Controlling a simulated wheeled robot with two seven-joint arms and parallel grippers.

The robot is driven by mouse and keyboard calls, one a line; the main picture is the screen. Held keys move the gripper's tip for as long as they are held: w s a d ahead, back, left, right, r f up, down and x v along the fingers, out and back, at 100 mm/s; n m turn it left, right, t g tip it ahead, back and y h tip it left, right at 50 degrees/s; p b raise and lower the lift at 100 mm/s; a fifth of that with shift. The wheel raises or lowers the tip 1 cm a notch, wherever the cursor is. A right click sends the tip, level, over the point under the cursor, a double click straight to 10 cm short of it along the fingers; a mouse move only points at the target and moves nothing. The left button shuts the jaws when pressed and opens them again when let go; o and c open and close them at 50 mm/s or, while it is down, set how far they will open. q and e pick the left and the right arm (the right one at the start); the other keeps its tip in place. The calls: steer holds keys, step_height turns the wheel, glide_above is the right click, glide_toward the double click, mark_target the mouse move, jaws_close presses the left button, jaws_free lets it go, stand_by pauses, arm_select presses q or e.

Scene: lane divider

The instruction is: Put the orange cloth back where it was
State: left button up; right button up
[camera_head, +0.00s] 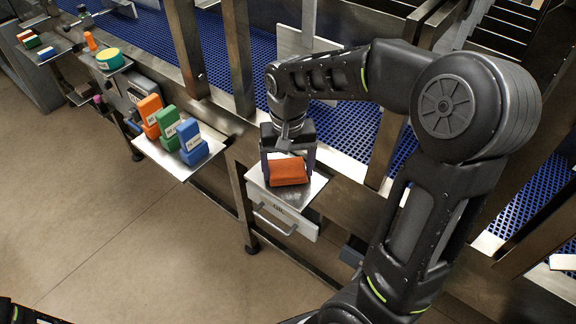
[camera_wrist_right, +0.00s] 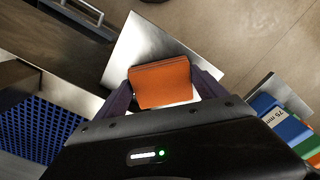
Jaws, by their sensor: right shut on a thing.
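The orange cloth (camera_head: 288,171) is a folded block between the fingers of my right gripper (camera_head: 288,160), over a small metal shelf (camera_head: 302,193) on top of a white drawer box. In the right wrist view the orange cloth (camera_wrist_right: 161,82) sits between both fingers of the right gripper (camera_wrist_right: 162,88), with the bare metal shelf (camera_wrist_right: 148,42) around it. The right gripper is shut on the cloth. I cannot tell whether the cloth touches the shelf. My left gripper is not clearly visible; only a dark part of me shows at the lower left corner.
A metal shelf (camera_head: 150,148) left of the gripper holds orange (camera_head: 150,112), green (camera_head: 170,128) and blue (camera_head: 192,145) labelled blocks. A drawer handle (camera_head: 274,222) sticks out below the cloth. Steel posts and blue mesh belting stand behind. Floor in front is clear.

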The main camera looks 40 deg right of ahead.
mark_target(289, 170)
steer(key=shift+f, duration=0.2)
steer(key=o, duration=1.3)
steer(key=shift+r, duration=0.15)
step_height(289, 170, up, 12)
steer(key=shift+b, duration=0.45)
steer(key=shift+s, duration=0.1)
